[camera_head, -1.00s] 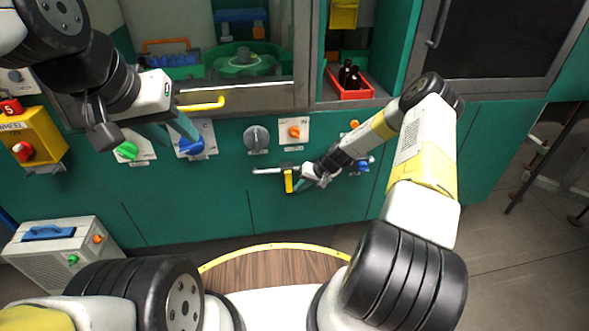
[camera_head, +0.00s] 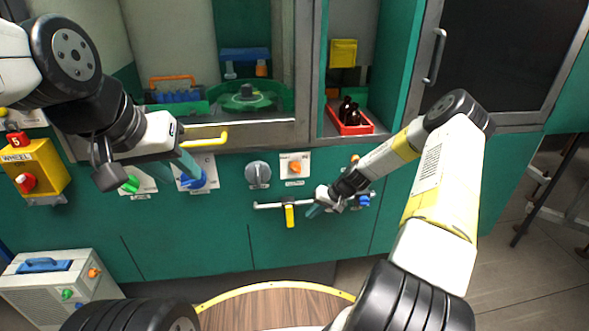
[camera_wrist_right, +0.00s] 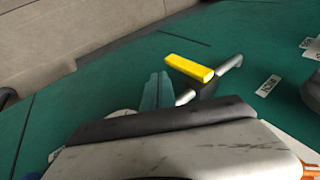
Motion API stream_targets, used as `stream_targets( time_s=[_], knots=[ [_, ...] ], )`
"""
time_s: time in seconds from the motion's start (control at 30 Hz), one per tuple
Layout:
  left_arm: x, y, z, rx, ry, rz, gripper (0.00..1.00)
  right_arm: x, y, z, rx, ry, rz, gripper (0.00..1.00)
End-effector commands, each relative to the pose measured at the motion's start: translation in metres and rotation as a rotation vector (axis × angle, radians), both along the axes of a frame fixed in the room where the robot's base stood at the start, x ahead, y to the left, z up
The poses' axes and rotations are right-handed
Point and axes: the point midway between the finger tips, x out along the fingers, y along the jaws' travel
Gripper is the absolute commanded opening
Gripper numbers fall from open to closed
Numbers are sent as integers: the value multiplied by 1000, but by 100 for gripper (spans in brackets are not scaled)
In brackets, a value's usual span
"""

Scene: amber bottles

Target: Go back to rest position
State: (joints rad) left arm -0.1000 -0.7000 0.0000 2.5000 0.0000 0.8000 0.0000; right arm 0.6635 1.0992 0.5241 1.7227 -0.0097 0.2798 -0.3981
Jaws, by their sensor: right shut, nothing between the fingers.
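My right gripper (camera_head: 312,211) is shut and empty in front of the green cabinet. Its teal fingers stand just right of the yellow valve lever (camera_head: 290,216), with a gap between them in the head view. The right wrist view also shows the closed teal fingers (camera_wrist_right: 157,91) beside the yellow lever (camera_wrist_right: 190,68) on its metal pipe. My left gripper (camera_head: 172,168) is at the upper left, in front of the panel with the green and blue knobs. Its two teal fingers look apart, with nothing seen between them.
A yellow handle (camera_head: 207,138) sticks out close to my left gripper. A blue knob (camera_head: 194,179) is behind its fingers. A red crate (camera_head: 351,127) with dark bottles stands in the right niche. A grey box (camera_head: 60,277) is at lower left. The floor at right is mostly open.

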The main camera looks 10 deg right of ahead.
Motion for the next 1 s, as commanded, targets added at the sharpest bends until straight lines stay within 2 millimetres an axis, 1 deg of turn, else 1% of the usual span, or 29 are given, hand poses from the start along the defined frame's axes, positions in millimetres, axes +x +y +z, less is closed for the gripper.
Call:
stream_targets(
  time_s=[0.07, 0.17, 0.27, 0.3, 0.37, 0.4, 0.47, 0.5, 0.57, 0.6, 0.67, 0.7, 0.77, 0.8, 0.87, 0.9, 0.97, 1.0],
  knots=[
    [0, 0, 0, 0, 0, 0, 36, 0, 0, 3, -5, -2, 4, 0],
    [0, 0, 0, 0, 0, 0, 36, -1, 0, 21, -32, -6, 26, 0],
    [0, 0, 0, 0, 0, 0, 36, -5, -1, 56, -85, -13, 61, 0],
    [0, 0, 0, 0, 0, 0, 36, -8, -1, 75, -112, -16, 77, 0],
    [0, 0, 0, 0, 0, 0, 36, -15, -1, 103, -155, -20, 97, 0],
    [0, 0, 0, 0, 0, 0, 36, -20, -1, 122, -182, -24, 110, 0],
    [0, 0, 0, 0, 0, 0, 36, -29, 0, 150, -220, -29, 123, 0],
    [0, 0, 0, 0, 0, 0, 36, -35, 0, 169, -246, -33, 129, 0],
    [0, 0, 0, 0, 0, 0, 36, -46, 1, 196, -282, -42, 134, 0],
    [0, 0, 0, 0, 0, 0, 36, -55, 1, 214, -304, -47, 137, 0],
    [0, 0, 0, 0, 0, 0, 36, -68, 2, 240, -336, -58, 135, 0],
    [0, 0, 0, 0, 0, 0, 36, -77, 3, 257, -354, -67, 135, 0],
    [0, 0, 0, 0, 0, 0, 36, -93, 5, 281, -380, -79, 128, 0],
    [0, 0, 0, 0, 0, 0, 36, -104, 5, 297, -395, -89, 122, 0],
    [0, 0, 0, 0, 0, 0, 36, -122, 7, 319, -414, -105, 111, 0],
    [0, 0, 0, 0, 0, 0, 36, -135, 8, 333, -424, -116, 104, 0],
    [0, 0, 0, 0, 0, 0, 36, -154, 9, 352, -436, -133, 90, 0],
    [0, 0, 0, 0, 0, 0, 36, -168, 10, 364, -441, -145, 81, 0]
  ],
)
